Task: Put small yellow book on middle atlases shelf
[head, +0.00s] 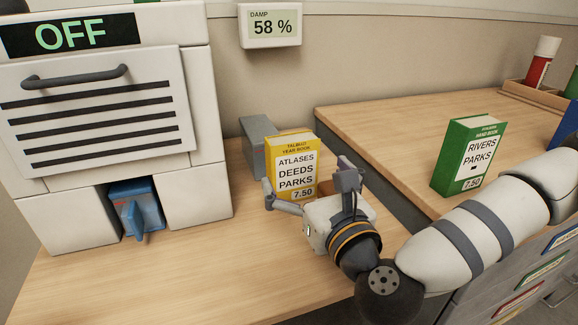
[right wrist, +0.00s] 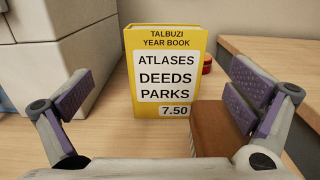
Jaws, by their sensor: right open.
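The small yellow book (head: 291,166) stands upright on the wooden counter, its cover reading ATLASES DEEDS PARKS and 7.50. It also shows in the right wrist view (right wrist: 164,70). My right gripper (head: 308,189) is open just in front of the book, and the book is seen between and beyond its two spread fingers (right wrist: 158,103). I cannot tell that either finger touches it. The middle atlases shelf is not in view. My left gripper is not in view.
A grey block (head: 257,146) stands behind the book. A brown block (right wrist: 214,130) lies close by the right finger. A white machine marked OFF (head: 110,110) with a blue lever (head: 136,210) stands left. A green book (head: 470,155) stands on the right counter (head: 390,110). Counter front is clear.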

